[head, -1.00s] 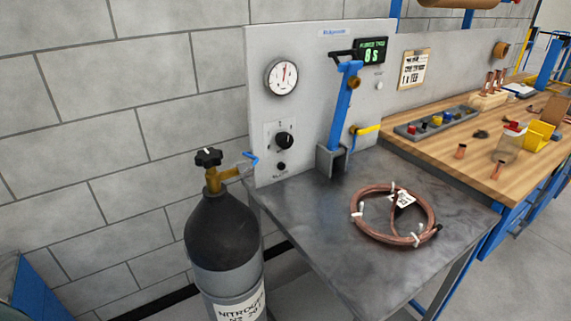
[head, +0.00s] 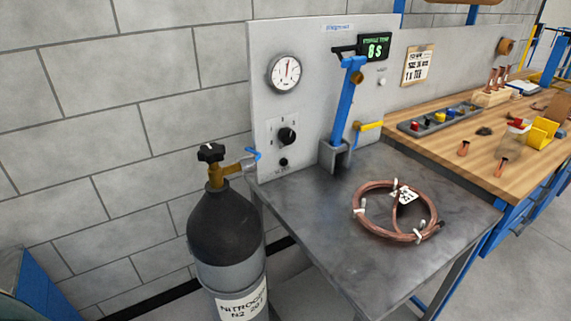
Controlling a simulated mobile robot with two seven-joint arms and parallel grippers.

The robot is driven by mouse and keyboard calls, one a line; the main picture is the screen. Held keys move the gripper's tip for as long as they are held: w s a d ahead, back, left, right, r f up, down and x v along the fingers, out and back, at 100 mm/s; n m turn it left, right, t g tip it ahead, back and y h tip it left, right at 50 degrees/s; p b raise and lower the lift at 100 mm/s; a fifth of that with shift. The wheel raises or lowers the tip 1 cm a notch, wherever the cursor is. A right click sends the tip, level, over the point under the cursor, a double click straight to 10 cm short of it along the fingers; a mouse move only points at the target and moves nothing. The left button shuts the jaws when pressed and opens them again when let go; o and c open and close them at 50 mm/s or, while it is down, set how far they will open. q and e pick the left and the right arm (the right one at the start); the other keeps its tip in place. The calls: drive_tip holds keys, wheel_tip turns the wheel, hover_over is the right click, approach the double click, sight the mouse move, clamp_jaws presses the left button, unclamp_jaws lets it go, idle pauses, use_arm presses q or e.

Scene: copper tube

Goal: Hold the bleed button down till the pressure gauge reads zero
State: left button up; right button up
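The round white pressure gauge (head: 286,73) is on the upper left of the grey panel (head: 310,110) in the head view. Its red needle points about straight up; the numbers are too small to read. Below it is a black knob (head: 287,136). A small black button (head: 284,162) sits under the knob, with a label too small to read clearly; it looks like the bleed button. Nothing touches it. Neither of my grippers is in view.
A nitrogen cylinder (head: 225,235) with a brass valve stands left of the metal table (head: 350,265). A copper tube coil (head: 375,232) lies on that table. A blue lever post (head: 344,105) stands before the panel. A wooden bench (head: 470,170) with small parts is at right.

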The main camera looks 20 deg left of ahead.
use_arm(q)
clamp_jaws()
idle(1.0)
